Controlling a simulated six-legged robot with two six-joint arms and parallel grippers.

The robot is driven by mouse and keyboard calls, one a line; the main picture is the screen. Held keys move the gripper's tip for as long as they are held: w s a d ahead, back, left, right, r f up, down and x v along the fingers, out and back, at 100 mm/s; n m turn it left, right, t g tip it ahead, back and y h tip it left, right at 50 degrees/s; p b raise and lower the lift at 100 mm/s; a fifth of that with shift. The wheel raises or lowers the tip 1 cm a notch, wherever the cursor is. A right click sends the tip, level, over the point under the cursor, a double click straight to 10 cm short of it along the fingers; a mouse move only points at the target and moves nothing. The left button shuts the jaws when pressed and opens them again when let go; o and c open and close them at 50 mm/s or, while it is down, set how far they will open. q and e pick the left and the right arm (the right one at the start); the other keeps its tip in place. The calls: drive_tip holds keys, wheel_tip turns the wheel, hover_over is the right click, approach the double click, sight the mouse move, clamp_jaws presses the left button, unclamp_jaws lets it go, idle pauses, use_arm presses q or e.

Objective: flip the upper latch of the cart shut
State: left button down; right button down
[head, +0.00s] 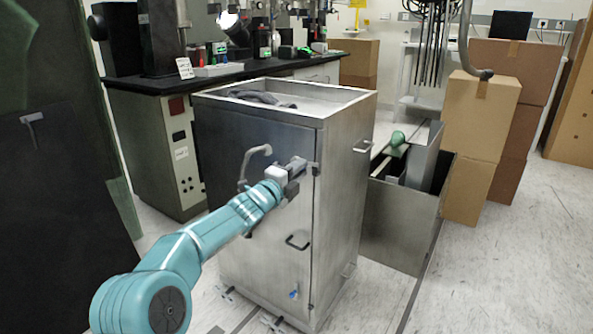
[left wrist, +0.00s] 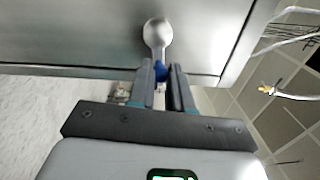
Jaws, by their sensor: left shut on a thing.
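The cart (head: 262,205) is a tall grey metal box with a front door. My left gripper (head: 299,165) reaches the upper right edge of that door. In the left wrist view my left gripper (left wrist: 160,74) is shut on the upper latch (left wrist: 158,34), which has a rounded silver end and a blue part between the fingertips. The silver end lies against the metal face. In the head view the gripper mostly hides this latch. A lower latch (head: 293,294) with a blue tip shows near the door's bottom. My right gripper is not in view.
A black door handle (head: 297,242) sits below the gripper, and a curved grey bar (head: 252,163) stands out left of it. A dark-topped bench (head: 150,130) is behind left. A metal bin (head: 402,225) and cardboard boxes (head: 480,140) stand right.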

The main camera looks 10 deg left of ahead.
use_arm(q)
drive_tip(key=shift+a+f+m+b, duration=0.1)
drive_tip(key=shift+f+m+b, duration=0.35)
drive_tip(key=shift+m, duration=0.25)
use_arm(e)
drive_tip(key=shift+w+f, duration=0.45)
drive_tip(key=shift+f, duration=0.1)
use_arm(q)
drive_tip(key=shift+r, duration=0.1)
drive_tip(key=c, duration=1)
unclamp_jaws()
drive_tip(key=shift+c, duration=0.2)
drive_tip(key=shift+s, duration=0.15)
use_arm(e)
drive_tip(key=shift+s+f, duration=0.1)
